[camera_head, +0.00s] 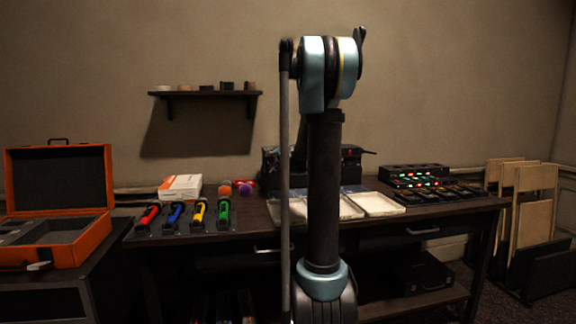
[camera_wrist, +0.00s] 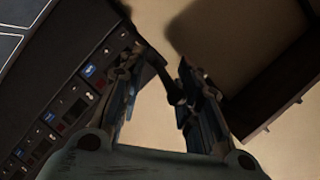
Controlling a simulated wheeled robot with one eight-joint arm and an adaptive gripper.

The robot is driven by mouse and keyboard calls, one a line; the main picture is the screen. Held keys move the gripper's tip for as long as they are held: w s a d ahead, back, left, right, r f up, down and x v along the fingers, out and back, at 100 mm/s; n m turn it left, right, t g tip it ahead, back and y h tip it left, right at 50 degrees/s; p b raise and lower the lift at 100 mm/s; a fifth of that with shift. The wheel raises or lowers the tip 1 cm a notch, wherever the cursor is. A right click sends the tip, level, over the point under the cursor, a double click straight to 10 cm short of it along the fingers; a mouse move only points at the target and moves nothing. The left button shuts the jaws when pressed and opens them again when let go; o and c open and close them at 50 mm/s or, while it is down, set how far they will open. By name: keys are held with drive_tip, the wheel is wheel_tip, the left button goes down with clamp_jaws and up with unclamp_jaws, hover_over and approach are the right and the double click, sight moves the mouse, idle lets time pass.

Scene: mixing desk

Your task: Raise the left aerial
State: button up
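In the wrist view, my gripper (camera_wrist: 160,78) has its two fingers apart, with tan wall showing between them. A thin dark bar (camera_wrist: 168,80) slants across the gap near the fingertips; I cannot tell whether it is an aerial or part of a finger. A dark panel (camera_wrist: 72,98) with blue labels and small knobs lies to the left of the fingers. In the head view, a black unit (camera_head: 352,164) stands at the back of the desk, largely hidden behind my arm. My gripper is hidden there, and I cannot make out the left aerial clearly.
The desk (camera_head: 455,212) carries several coloured handhelds (camera_head: 176,214), a white-and-orange box (camera_head: 180,187), pale trays (camera_head: 378,204) and a rack with green lights (camera_head: 414,178). A wall shelf (camera_head: 205,94) hangs above. An open orange case (camera_head: 97,237) stands at left, wooden panels (camera_head: 535,203) at right.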

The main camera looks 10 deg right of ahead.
drive_tip(key=s+d+r+n+g, duration=0.1)
drive_tip(key=s, duration=1.6)
drive_tip(key=shift+s+r+y, duration=0.15)
drive_tip(key=shift+r+y, duration=0.15)
drive_tip(key=shift+d, duration=0.1)
drive_tip(key=shift+c, duration=0.6)
